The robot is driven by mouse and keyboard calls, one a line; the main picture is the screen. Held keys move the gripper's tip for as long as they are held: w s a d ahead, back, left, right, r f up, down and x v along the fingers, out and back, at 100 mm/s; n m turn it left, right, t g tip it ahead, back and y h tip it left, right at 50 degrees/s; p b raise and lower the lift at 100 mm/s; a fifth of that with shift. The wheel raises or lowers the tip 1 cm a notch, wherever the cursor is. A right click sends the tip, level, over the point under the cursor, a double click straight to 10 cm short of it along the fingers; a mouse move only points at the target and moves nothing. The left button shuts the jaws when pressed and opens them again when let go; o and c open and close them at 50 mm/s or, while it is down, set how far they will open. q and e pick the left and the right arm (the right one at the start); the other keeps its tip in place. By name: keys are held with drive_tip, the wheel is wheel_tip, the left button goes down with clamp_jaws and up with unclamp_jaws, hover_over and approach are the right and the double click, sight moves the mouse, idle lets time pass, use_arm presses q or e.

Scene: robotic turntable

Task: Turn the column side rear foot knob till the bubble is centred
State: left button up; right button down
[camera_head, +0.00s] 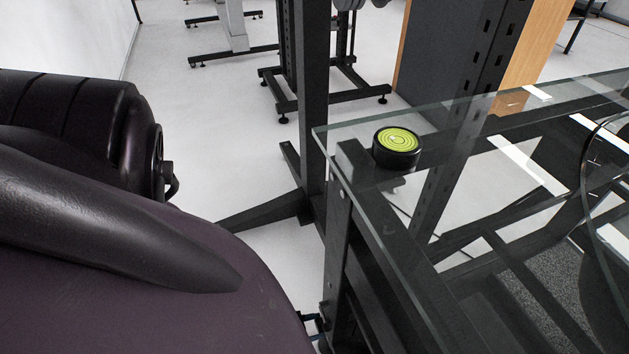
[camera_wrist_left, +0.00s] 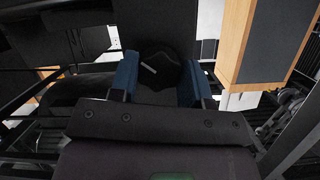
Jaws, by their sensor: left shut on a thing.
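A round bubble level (camera_head: 397,155) with a black rim and a green ringed face sits on the near-left corner of the glass top (camera_head: 345,160). A pale spot shows near the middle of its rings, too small to tell whether the bubble is exactly centred. In the left wrist view, a dark knob (camera_wrist_left: 160,70) with a white mark sits between the two blue fingers of my left gripper (camera_wrist_left: 158,82), which is shut on it. In the head view my left arm hides most of this area; only a small part of the gripper (camera_head: 314,324) shows at the bottom. My right gripper is out of view.
A dark upright post (camera_head: 312,90) with floor feet stands just beyond the glass corner. Black frame bars (camera_head: 345,240) run under the glass. A wood-edged dark panel (camera_head: 440,60) stands behind. Pale floor (camera_head: 200,110) is open at the back left.

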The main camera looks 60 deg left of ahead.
use_arm(q)
drive_tip(key=shift+n, duration=0.4)
drive_tip(key=shift+s+h, duration=0.1)
drive_tip(key=shift+h, duration=0.3)
drive_tip(key=o, duration=0.9)
drive_tip(key=p+v, duration=0.2)
drive_tip(key=v, duration=0.8)
drive_tip(key=shift+s+r+p, duration=0.2)
drive_tip(key=shift+s+p, duration=0.1)
drive_tip(key=shift+p, duration=0.05)
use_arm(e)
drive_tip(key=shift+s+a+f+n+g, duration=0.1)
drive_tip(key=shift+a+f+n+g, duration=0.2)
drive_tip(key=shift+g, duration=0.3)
